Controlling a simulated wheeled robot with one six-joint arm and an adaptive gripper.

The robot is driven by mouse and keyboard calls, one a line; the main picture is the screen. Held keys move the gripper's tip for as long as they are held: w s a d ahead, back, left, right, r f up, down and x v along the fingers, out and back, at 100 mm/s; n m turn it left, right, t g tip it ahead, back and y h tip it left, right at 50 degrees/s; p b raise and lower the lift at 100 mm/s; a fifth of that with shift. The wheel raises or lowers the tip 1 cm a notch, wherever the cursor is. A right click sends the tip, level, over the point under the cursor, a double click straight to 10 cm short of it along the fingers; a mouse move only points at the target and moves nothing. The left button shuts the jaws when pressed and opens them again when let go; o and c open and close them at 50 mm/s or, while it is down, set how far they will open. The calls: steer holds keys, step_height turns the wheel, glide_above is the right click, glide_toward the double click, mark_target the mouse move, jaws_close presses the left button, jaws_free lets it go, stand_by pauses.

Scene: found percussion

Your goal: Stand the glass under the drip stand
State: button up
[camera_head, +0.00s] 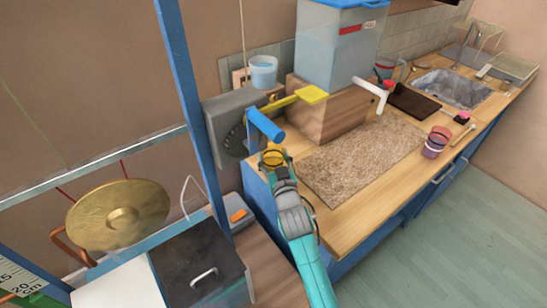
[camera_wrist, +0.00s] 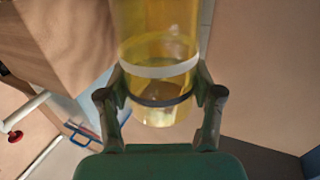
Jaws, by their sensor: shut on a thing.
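My gripper (camera_head: 275,167) is shut on a clear amber glass (camera_head: 272,158) with a pale band and a dark band around it. In the wrist view the glass (camera_wrist: 160,45) stands between the two fingers of my gripper (camera_wrist: 161,88). In the head view the glass is just below a blue cylindrical handle, near the left end of the wooden counter; I cannot tell whether it touches the counter. A clear blue-lidded water tank (camera_head: 335,48) rests on a wooden box (camera_head: 330,122), with a white spout (camera_head: 370,88) jutting out. This looks like the drip stand.
A brown speckled mat (camera_head: 362,160) covers the middle counter. A pink and purple cup (camera_head: 436,142) stands near the front edge. A grey crank unit with a blue handle (camera_head: 265,125) and yellow paddle (camera_head: 312,95) is close above my gripper. A blue post (camera_head: 192,100) and gong (camera_head: 118,215) are left.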

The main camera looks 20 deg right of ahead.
steer(key=shift+f, duration=0.1)
steer(key=o, duration=1.4)
steer(key=shift+o, duration=0.2)
steer(key=shift+s, duration=0.1)
steer(key=s, duration=1.1)
steer(key=shift+s+a, duration=0.4)
steer(key=shift+a, duration=0.05)
steer(key=shift+s, duration=0.1)
